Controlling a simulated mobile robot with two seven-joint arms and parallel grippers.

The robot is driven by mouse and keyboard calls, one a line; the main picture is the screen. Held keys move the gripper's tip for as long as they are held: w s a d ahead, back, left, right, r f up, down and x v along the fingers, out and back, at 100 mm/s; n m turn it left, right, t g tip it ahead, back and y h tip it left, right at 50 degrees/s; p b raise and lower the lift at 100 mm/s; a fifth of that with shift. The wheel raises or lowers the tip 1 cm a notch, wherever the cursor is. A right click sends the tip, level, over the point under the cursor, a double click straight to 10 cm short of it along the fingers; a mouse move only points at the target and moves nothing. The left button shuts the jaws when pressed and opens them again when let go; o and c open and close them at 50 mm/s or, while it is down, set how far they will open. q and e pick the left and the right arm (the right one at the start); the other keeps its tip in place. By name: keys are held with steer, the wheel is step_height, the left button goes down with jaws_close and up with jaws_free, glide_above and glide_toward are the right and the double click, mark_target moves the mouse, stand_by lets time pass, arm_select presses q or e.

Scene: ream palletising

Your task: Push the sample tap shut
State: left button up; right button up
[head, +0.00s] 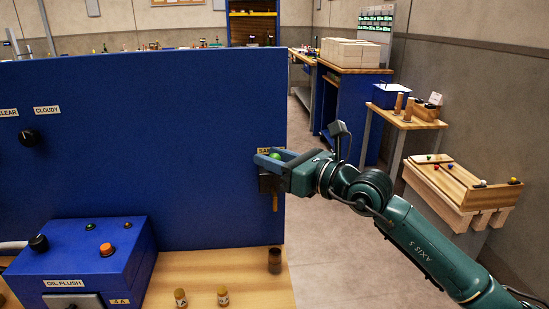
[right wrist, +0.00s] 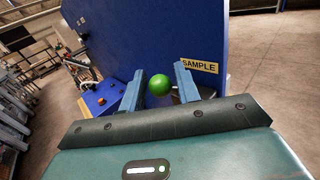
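The sample tap's green ball knob (head: 275,155) is at the right edge of the blue panel (head: 170,150), beside a label partly hidden by my gripper. My right gripper (head: 268,160) is at the tap, its fingers around the knob's place. In the right wrist view the green knob (right wrist: 159,85) lies between the two spread blue fingertips (right wrist: 160,84), with a gap visible on each side. The SAMPLE label (right wrist: 200,66) is just right of the right finger. The tap's lever and body are mostly hidden. My left gripper is not in view.
A dark cup (head: 275,260) stands on the wooden bench below the tap. Right of the panel is open floor (head: 325,235), with a wooden side table (head: 460,190) beyond my arm.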

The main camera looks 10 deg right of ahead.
jaws_close()
